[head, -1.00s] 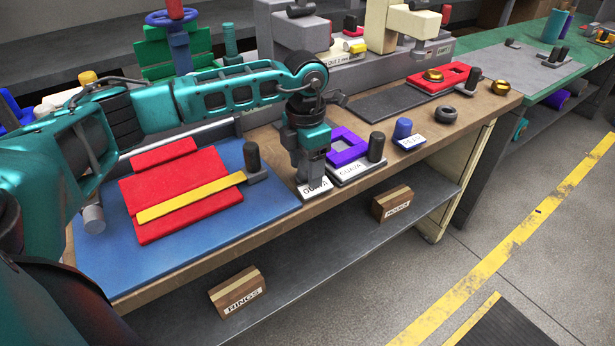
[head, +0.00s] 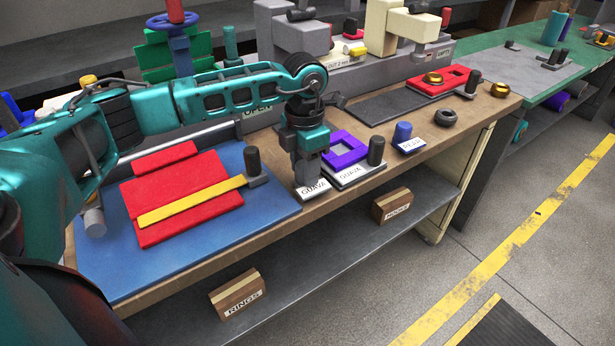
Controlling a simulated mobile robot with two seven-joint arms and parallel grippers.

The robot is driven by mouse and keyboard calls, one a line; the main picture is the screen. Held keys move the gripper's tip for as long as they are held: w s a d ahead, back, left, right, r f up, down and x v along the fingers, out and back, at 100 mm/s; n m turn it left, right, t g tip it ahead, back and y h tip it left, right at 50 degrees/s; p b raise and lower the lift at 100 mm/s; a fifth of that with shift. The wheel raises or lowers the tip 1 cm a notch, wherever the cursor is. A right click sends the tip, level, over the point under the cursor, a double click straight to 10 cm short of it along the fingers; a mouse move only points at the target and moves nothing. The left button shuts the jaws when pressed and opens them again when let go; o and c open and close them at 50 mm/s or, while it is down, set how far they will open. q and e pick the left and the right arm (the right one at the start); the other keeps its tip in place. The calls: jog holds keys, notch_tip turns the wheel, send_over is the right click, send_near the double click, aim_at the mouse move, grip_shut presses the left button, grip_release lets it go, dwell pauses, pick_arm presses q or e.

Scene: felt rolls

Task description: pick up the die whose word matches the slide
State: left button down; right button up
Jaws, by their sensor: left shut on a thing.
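My left gripper (head: 309,176) points down at the bench's front edge and is shut on a die with a white label reading GUAVA (head: 313,190). The gripper hides most of that die, and I cannot tell whether it touches the bench. Just right of it is the slide (head: 345,175), a grey plate with a purple square frame (head: 345,149), a dark knob (head: 376,150) and a label reading GUAVA. Further right stands a die with a blue grip (head: 403,131); its white label is too small to read surely. My right gripper is not in view.
A blue mat (head: 270,203) with red felt (head: 180,196) and a yellow strip (head: 190,202) lies left. A dark ring (head: 446,117) and a red plate (head: 425,90) are to the right. Wooden blocks marked RINGS (head: 237,293) and another (head: 391,205) sit on the lower shelf.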

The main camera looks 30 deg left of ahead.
pick_arm(q)
jog(key=shift+d+r+p, duration=0.1)
jog(key=shift+r+p, duration=0.25)
jog(key=shift+r, duration=0.3)
jog(key=shift+r, duration=0.1)
jog(key=shift+r+p, duration=1.85)
jog(key=shift+r, duration=0.6)
